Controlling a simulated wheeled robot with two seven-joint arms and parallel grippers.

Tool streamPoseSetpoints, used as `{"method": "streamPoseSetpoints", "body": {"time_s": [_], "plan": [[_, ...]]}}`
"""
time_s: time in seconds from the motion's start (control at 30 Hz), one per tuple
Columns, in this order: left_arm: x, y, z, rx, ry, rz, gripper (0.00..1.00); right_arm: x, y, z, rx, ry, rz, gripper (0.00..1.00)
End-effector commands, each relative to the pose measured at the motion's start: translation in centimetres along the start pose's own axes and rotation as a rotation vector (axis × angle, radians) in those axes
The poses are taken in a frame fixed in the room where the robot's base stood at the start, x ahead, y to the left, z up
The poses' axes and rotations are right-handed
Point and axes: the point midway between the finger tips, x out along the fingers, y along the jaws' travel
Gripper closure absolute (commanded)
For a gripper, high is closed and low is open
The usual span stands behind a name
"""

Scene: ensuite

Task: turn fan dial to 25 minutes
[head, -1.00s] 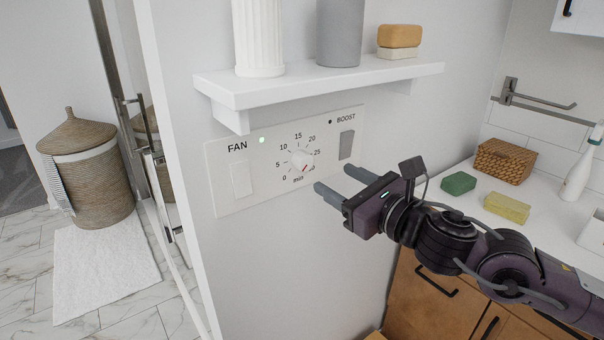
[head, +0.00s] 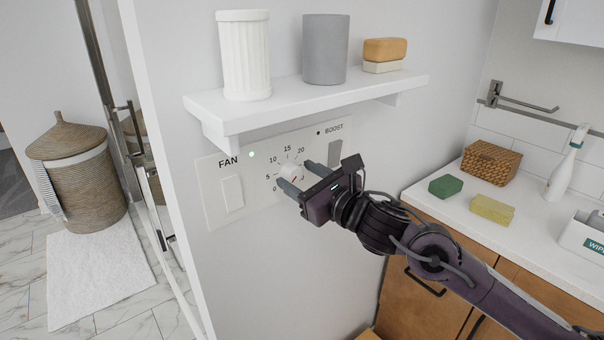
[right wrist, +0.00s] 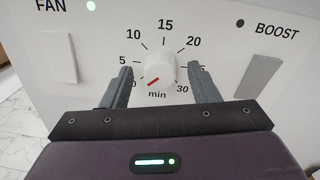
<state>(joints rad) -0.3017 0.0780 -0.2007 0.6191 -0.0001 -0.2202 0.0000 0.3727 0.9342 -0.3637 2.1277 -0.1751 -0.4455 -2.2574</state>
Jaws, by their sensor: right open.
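The fan dial (head: 292,172) is a round white knob on the white wall panel (head: 213,195), also seen in the right wrist view (right wrist: 160,68). Its numbers run clockwise from 0 at lower left to 30 at lower right. Its red pointer mark (right wrist: 153,82) slants to the lower left, near the 0 side. My right gripper (head: 295,174) is open, with one finger on each side of the dial. In the right wrist view (right wrist: 160,72), a gap shows between each finger and the knob. The fingers partly cover some numbers. My left gripper is not in view.
A FAN switch (head: 232,194) with a lit green light (head: 252,154) is left of the dial, and a BOOST switch (head: 335,152) is right. A shelf (head: 300,108) with a white cup, grey cup and soap juts out above. A counter (head: 440,207) is at right.

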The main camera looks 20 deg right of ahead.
Motion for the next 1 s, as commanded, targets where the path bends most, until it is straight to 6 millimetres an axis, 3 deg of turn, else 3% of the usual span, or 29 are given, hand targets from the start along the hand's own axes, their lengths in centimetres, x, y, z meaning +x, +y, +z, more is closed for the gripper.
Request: {"method": "streamPoseSetpoints", "body": {"time_s": [0.27, 0.6, 1.0], "plan": [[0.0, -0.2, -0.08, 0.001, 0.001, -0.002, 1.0, 0.09, 0.0, -0.02, 0.0, 0.0, 0.0, 0.47], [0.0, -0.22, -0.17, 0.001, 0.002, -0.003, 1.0, 0.07, -0.01, -0.02, 0.0, 0.0, 0.0, 0.9], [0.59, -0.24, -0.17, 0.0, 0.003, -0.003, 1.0, 0.06, -0.01, -0.14, 0.081, -0.004, -0.001, 0.9]]}}
